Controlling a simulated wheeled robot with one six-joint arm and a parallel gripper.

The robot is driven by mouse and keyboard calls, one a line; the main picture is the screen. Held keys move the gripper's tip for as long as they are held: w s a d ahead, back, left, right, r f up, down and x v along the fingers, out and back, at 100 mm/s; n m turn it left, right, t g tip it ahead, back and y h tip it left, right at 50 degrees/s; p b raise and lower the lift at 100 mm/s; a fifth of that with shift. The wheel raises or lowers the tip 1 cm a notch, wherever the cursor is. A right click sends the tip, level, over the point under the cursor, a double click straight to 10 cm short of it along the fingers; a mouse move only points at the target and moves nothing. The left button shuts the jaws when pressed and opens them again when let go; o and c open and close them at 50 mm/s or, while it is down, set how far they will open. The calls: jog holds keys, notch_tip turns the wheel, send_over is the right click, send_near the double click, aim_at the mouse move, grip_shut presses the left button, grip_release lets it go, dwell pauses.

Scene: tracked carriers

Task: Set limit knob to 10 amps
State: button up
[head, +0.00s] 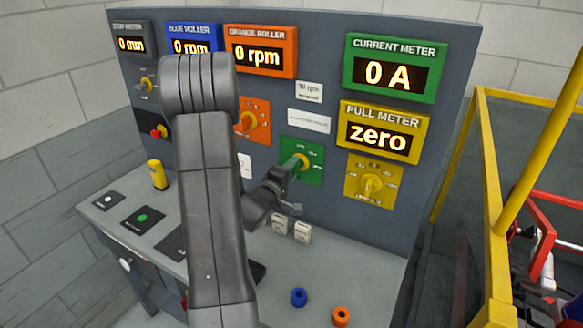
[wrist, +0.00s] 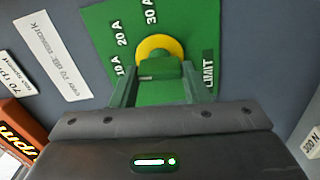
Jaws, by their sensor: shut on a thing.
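The limit knob (wrist: 153,68) is a green grip on a yellow round base, set on a green plate (wrist: 100,20) marked 10 A, 20 A, 30 A and LIMIT. My gripper (wrist: 160,82) is shut on the knob, with one finger on each side of it. In the head view, my gripper (head: 286,172) reaches the green plate (head: 316,174) on the upright panel, and the yellow base of the limit knob (head: 304,160) shows beside it. I cannot tell which mark the knob points to. The green current meter (head: 436,57) reads 0 A.
A yellow knob (head: 371,186) under the pull meter (head: 381,132) is to the right. An orange-plate knob (head: 247,121) is to the left, close to my arm. Blue (head: 299,297) and orange (head: 341,316) rings lie on the bench. A yellow rail (head: 493,200) stands at right.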

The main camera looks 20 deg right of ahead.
jog(key=shift+n, duration=0.7)
jog(key=o, duration=1)
jog(key=b+v, duration=0.3)
jog(key=v, duration=1.1)
jog(key=shift+w+d, duration=0.1)
